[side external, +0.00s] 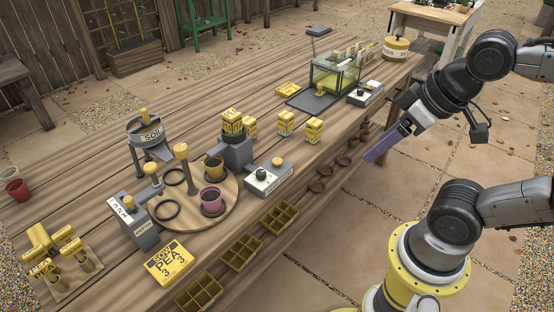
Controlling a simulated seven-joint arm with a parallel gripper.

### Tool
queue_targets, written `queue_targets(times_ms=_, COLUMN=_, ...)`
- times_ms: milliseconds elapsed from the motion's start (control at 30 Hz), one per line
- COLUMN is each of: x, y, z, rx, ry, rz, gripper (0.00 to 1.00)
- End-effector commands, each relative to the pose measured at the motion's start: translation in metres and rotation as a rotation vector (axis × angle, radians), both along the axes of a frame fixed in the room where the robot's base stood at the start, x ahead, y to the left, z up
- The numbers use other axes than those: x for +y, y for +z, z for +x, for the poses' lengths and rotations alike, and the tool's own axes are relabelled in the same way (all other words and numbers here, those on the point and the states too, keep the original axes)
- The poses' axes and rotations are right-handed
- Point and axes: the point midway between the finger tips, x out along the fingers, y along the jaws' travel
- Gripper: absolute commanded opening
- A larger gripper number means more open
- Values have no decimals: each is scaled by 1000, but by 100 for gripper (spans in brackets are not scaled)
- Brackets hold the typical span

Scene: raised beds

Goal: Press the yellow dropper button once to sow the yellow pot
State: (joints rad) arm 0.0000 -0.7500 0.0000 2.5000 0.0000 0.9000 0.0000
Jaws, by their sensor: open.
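The yellow pot (213,166), dark inside, stands on a round wooden turntable (228,190). A pink pot (211,200) stands in front of it. A grey dropper stand (236,153) holding a yellow seed box (232,123) rises just behind the yellow pot. A yellow button (277,162) sits on a white control box (268,178) with a black knob, right of the turntable. My gripper (376,156), with purple fingers, is open and empty, off the bench's right front edge and well apart from the button. The gap between its fingers is hard to see from here.
A SOIL hopper (148,137) and yellow-topped posts (181,155) stand around the turntable. Several seed boxes (286,122), a glass tank (336,72) and another control box (365,93) lie farther back. Seed trays (240,252) and small brown pots (318,184) line the front edge.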

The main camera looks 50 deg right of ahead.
Motion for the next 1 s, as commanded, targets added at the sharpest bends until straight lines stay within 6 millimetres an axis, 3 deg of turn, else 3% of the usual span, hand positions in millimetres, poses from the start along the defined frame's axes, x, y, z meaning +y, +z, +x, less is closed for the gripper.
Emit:
queue_targets(times_ms=167, x=0, y=0, z=0, rx=0, ry=0, rz=0, gripper=74)
queue_targets(times_ms=200, x=0, y=0, z=0, rx=0, ry=0, rz=0, gripper=70)
queue_targets(times_ms=600, x=0, y=0, z=0, rx=0, ry=0, rz=0, gripper=0)
queue_targets(times_ms=1000, x=0, y=0, z=0, rx=0, ry=0, rz=0, gripper=0)
